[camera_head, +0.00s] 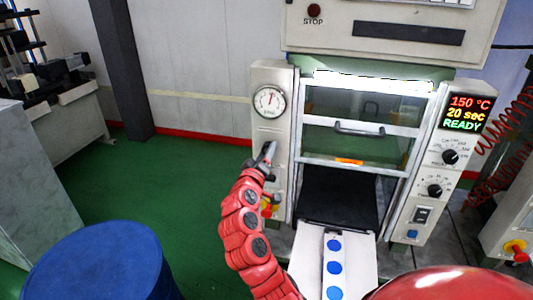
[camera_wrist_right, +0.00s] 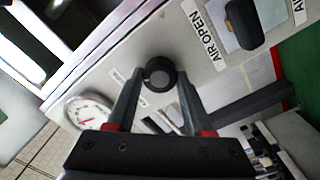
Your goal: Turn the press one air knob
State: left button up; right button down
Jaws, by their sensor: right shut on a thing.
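The press (camera_head: 363,123) stands in front of me, with a pressure gauge (camera_head: 269,101) on its left panel. My right gripper (camera_head: 268,154) is at this panel, just below the gauge, and covers the knob there in the head view. In the right wrist view a round black knob (camera_wrist_right: 160,74) sits between the fingertips of my right gripper (camera_wrist_right: 158,88), one finger on each side. The gripper is shut on it. The gauge (camera_wrist_right: 90,112) is left of the knob there, and an "AIR OPEN" label is to its right. My left gripper is not in view.
A black handle (camera_wrist_right: 243,24) sits on the panel beside the label. Below the gripper are a yellow and red fitting (camera_head: 268,205). A white tray with blue discs (camera_head: 334,268) stands before the press. A blue drum (camera_head: 95,265) is at lower left. Green floor is clear behind it.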

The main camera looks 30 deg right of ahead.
jog(key=shift+n, duration=0.3)
jog(key=shift+c, duration=1.5)
grip_release()
jog(key=b+v, duration=0.6)
jog(key=v, duration=1.1)
jog(key=shift+s+a, duration=0.15)
jog(key=shift+s, duration=0.1)
